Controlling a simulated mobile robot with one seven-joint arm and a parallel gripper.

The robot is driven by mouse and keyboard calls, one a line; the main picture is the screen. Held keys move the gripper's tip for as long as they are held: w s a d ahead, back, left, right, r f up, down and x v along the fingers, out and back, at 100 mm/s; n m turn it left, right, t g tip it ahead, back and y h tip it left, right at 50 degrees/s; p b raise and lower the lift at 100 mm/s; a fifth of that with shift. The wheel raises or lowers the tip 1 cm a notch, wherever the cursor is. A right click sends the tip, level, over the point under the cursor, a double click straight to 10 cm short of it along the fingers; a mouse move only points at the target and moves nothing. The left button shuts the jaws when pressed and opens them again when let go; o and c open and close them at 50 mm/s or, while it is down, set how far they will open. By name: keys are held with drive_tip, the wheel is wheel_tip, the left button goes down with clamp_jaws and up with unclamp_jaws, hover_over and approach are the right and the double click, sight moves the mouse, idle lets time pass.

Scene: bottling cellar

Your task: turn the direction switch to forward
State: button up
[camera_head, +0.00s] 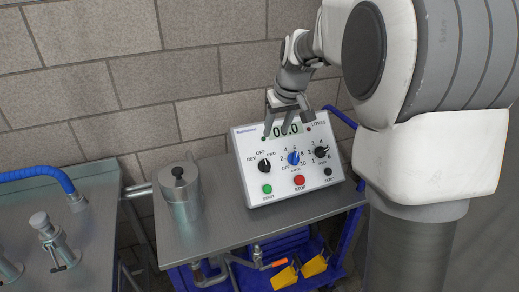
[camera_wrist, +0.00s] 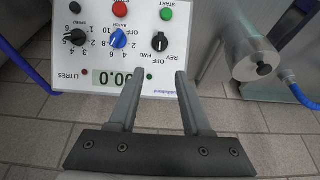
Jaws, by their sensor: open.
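The direction switch is a black knob (camera_head: 264,165) with REV, OFF and FWD labels, on the left of the white control box's sloped face (camera_head: 243,147). In the wrist view, which sees the panel upside down, the knob (camera_wrist: 160,42) lies beyond the fingertips, roughly in line with the gap between them. I cannot tell for sure which label its pointer faces. My gripper (camera_head: 287,126) is open and empty, over the display near the top of the panel. Its two separated fingers also show in the wrist view (camera_wrist: 160,75). Nothing is between them at the knob.
A blue knob (camera_head: 294,158), another black knob (camera_head: 321,152), a green start button (camera_head: 267,189) and a red stop button (camera_head: 299,180) share the panel. A lidded metal canister (camera_head: 181,196) stands left of the box on the metal cart top (camera_head: 225,228). A brick wall rises behind.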

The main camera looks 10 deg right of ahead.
sight(266, 163)
drive_tip(key=b+x, duration=0.1)
drive_tip(key=x, duration=1.6)
drive_tip(key=shift+s, duration=0.2)
clamp_jaws()
